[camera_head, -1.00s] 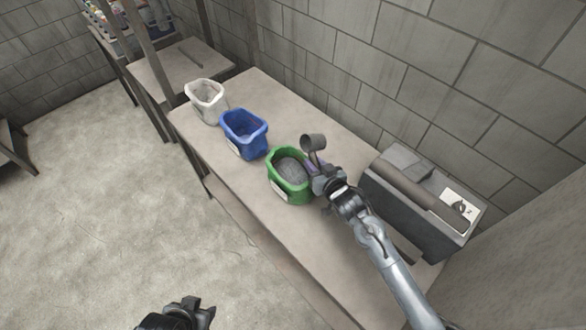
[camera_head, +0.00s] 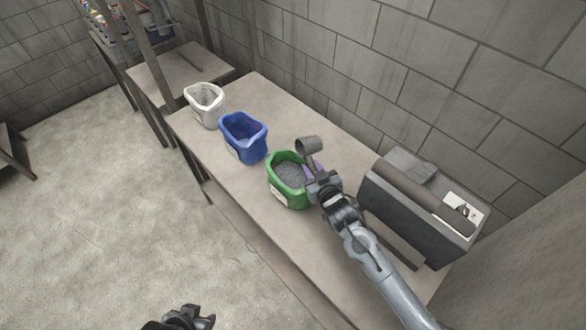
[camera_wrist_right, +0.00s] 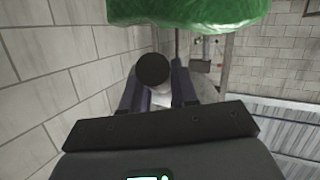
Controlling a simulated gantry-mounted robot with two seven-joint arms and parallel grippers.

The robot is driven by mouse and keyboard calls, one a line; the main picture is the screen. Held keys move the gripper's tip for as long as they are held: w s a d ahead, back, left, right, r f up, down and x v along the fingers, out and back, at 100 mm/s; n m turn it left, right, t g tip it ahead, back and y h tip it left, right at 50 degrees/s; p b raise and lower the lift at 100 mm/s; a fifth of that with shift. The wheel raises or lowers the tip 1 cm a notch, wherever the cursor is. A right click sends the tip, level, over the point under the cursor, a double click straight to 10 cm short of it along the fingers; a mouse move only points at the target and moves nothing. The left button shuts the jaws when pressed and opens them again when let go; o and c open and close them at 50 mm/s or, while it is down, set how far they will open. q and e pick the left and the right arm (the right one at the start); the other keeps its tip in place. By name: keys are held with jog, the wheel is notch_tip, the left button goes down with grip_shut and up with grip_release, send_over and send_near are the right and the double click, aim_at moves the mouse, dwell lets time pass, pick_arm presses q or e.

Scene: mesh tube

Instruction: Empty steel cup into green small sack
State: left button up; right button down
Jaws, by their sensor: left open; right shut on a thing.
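The steel cup (camera_head: 306,146) is a small dark grey cup on a long handle. It is held above the back right rim of the green small sack (camera_head: 290,200) and is tilted; its inside is not visible. The sack stands open on the bench, with grey grainy material inside. My right gripper (camera_head: 319,181) is shut on the cup's handle, beside the sack's right side. In the right wrist view a dark round end (camera_wrist_right: 153,70) shows between the fingers, with the green sack (camera_wrist_right: 190,12) at the top edge. My left gripper (camera_head: 196,317) is open and empty, low over the floor.
A blue sack (camera_head: 233,150) and a white sack (camera_head: 204,118) stand in a row to the left on the bench (camera_head: 235,200). A grey box-like machine (camera_head: 408,215) stands at the right end. The block wall (camera_head: 400,80) runs behind the bench.

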jog(key=shift+a+r+n, duration=0.1)
jog(key=shift+n, duration=0.2)
jog(key=shift+r+n+t+h, duration=0.15)
jog(key=shift+n+t+h, duration=0.25)
jog(key=shift+n, duration=0.55)
jog(key=shift+r+n+t+h, duration=0.2)
jog(key=shift+n+t, duration=0.3)
jog(key=shift+n, duration=0.45)
jog(key=shift+r+n+t+h, duration=0.15)
jog(key=shift+n+t, duration=0.25)
jog(key=shift+n, duration=0.7)
jog(key=shift+r+n+t+h, duration=0.15)
jog(key=shift+n+t, duration=0.25)
jog(key=shift+n, duration=0.7)
jog(key=shift+f+m+g, duration=0.15)
jog(key=shift+m+g, duration=0.15)
jog(key=shift+m, duration=0.7)
jog(key=m, duration=0.1)
jog(key=m+g, duration=0.1)
jog(key=shift+f+m, duration=0.25)
jog(key=shift+m, duration=0.05)
